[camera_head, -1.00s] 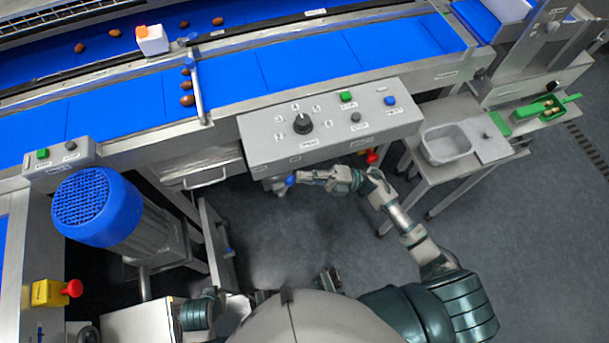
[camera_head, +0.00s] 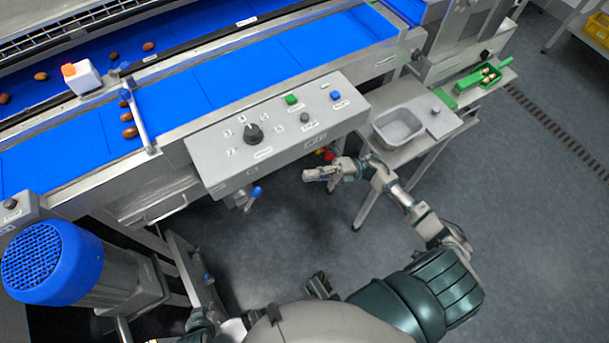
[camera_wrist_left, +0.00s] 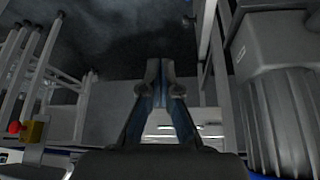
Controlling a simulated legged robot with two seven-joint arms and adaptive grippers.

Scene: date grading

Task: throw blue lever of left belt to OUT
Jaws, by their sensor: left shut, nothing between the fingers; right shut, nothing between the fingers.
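A blue-knobbed lever (camera_head: 256,192) sticks out below the front of the grey control box (camera_head: 230,172) in the head view. Any IN or OUT marking at it is too small to read. My right gripper (camera_head: 308,174) is shut and empty, to the right of the lever and apart from it. My left gripper (camera_head: 319,285) is low in the head view, well below the lever. In the left wrist view its fingers (camera_wrist_left: 160,72) are shut with nothing between them; the lever cannot be made out there.
The blue belt (camera_head: 230,85) runs behind the control box. A blue motor (camera_head: 48,262) stands at left. A red knob (camera_head: 327,153) sits under the box's right end, near my right wrist. A grey tub (camera_head: 398,128) stands on the right side table. Another small blue piece (camera_head: 207,277) is on the frame.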

